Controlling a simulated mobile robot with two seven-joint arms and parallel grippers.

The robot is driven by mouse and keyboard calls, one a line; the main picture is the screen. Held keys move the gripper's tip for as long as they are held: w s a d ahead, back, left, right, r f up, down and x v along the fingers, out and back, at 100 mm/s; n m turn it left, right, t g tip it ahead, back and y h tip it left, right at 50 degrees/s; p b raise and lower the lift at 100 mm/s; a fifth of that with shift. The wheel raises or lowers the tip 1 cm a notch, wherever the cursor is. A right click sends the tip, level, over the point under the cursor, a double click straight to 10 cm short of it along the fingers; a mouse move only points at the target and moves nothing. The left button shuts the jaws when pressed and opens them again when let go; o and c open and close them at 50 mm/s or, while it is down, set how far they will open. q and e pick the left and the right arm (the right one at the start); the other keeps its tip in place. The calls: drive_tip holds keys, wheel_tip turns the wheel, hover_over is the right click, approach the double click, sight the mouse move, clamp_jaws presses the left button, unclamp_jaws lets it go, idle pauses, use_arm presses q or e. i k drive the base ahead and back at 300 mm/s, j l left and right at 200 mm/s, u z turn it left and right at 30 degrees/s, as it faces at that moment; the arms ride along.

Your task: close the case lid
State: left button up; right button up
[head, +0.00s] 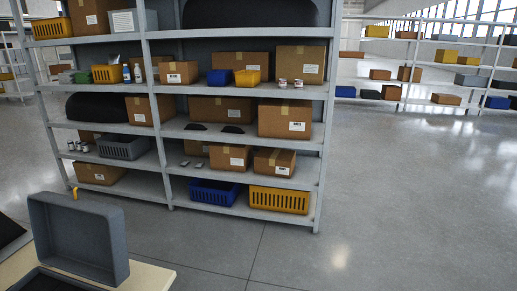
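A grey case stands open on a pale tabletop (150,278) at the lower left. Its lid (85,240) is raised roughly upright, with its hollow inner side showing. The case's lower part (50,283) has a dark inside and is cut off by the bottom of the picture. Neither of my grippers is in view, and nothing is seen touching the lid.
A dark object (8,232) lies at the left edge beside the lid, partly cut off. Behind the table stands a grey shelf rack (240,88) with cardboard boxes, a blue crate (214,193) and a yellow crate (279,199). The floor (400,220) at right is clear.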

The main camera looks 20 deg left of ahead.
sight(86, 238)
drive_tip(key=i+u, duration=0.4)
drive_tip(key=i+l+u, duration=0.1)
drive_tip(key=u, duration=0.35)
drive_tip(key=i+l+u, duration=0.25)
drive_tip(key=i+u, duration=0.15)
drive_tip(key=i+l+u, duration=0.25)
drive_tip(key=u, duration=0.15)
drive_tip(key=i+l+u, duration=0.2)
drive_tip(key=l+u, duration=0.2)
drive_tip(key=i+l+u, duration=0.1)
drive_tip(key=u, duration=0.25)
drive_tip(key=l+u, duration=0.35)
drive_tip(key=i+l+u, duration=0.1)
drive_tip(key=l+u, duration=0.2)
drive_tip(key=i+l+u, duration=0.1)
drive_tip(key=l+u, duration=1)
drive_tip(key=l, duration=0.15)
drive_tip(key=i, duration=0.05)
